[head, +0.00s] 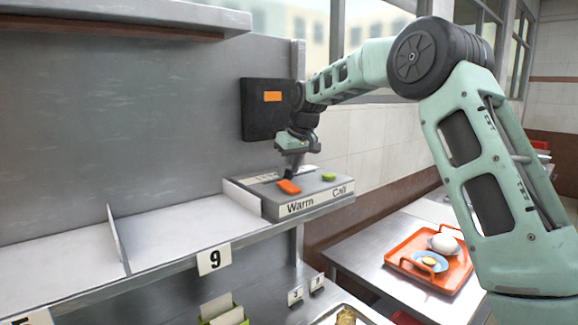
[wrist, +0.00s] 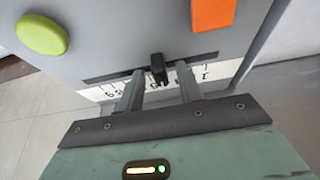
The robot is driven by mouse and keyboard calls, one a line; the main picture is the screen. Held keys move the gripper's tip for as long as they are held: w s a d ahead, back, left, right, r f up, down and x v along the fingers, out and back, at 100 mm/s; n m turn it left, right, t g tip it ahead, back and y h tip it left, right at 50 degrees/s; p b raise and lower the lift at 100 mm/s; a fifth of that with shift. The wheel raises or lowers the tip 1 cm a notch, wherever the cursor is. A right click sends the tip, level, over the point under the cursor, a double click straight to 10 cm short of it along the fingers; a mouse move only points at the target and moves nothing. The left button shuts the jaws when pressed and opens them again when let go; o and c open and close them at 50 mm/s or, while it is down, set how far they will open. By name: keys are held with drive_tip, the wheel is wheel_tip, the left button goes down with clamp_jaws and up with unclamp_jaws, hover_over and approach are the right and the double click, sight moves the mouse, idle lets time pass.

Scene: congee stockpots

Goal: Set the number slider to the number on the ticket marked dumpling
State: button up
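The number slider's black knob (wrist: 158,68) sits in a dark slot in the control box (wrist: 110,35), beside a white scale strip (wrist: 105,92). Part of the scale is hidden behind my fingers, and I cannot tell the exact setting. My gripper (wrist: 160,74) is open, its two fingers on either side of the knob with gaps visible. In the head view my gripper (head: 290,170) reaches down to the top of the control box (head: 272,208). Cards stand in a green holder (head: 228,320) at the bottom; no dumpling marking is readable.
An orange switch (head: 288,187) above "Warm" and a green button (head: 329,177) above "Call" are close to my gripper. A black panel (head: 262,118) is on the wall behind. The shelf (head: 180,230) to the left is clear. An orange tray (head: 398,259) sits at right.

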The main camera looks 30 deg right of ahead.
sight(265, 184)
drive_tip(key=shift+f, duration=0.15)
clamp_jaws()
drive_tip(key=shift+s+a+b, duration=0.1)
drive_tip(key=shift+s+a, duration=0.1)
drive_tip(key=shift+a, duration=0.95)
drive_tip(key=shift+s+a+b, duration=0.15)
drive_tip(key=shift+s+a, duration=0.05)
drive_tip(key=shift+a, duration=1)
drive_tip(key=shift+s+a+b, duration=0.1)
drive_tip(key=shift+s+a, duration=0.1)
drive_tip(key=shift+a, duration=0.95)
unclamp_jaws()
drive_tip(key=shift+a, duration=0.15)
